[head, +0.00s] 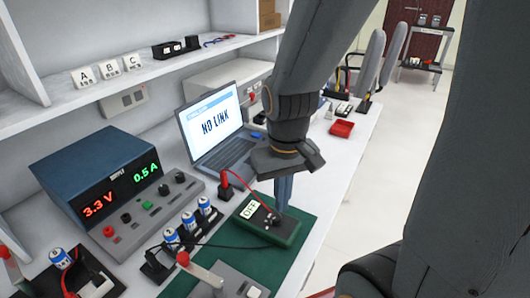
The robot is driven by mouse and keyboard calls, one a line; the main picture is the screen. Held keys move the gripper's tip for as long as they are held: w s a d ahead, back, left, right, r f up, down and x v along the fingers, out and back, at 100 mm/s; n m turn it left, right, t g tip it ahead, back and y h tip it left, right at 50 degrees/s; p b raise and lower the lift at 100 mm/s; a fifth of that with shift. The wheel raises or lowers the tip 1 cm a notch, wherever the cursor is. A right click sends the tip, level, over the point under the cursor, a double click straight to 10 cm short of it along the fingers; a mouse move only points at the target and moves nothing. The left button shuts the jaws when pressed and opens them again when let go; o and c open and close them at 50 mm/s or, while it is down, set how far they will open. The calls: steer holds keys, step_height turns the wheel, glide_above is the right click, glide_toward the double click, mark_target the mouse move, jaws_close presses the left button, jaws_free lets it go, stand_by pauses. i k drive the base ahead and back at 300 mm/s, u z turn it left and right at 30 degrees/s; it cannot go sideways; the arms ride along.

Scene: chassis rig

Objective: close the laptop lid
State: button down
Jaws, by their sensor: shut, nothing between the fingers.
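The laptop (219,120) stands open on the white bench in the head view, behind and to the left of my gripper. Its lid is raised and the screen reads "NO LINK". Its keyboard base (222,154) lies flat, with the right part hidden by my arm. My gripper (283,207) points down in front of the laptop, over a green box with a small display marked "OFF" (251,208). The fingers are together and hold nothing. I cannot tell whether the fingertips touch the box. The gripper is apart from the lid.
A blue power supply (97,172) reading 3.3 V and 0.5 A stands left of the laptop. Several small batteries in holders (188,221) stand in front of it. A red lead rises near the laptop's front edge. A shelf (130,74) overhangs the bench's back. A red tray (342,129) sits farther right.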

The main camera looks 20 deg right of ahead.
mark_target(204, 123)
steer(key=k, duration=1.25)
steer(key=z, duration=0.75)
steer(key=i, duration=1)
steer(key=u, duration=0.55)
steer(key=i, duration=0.7)
steer(key=u, duration=0.75)
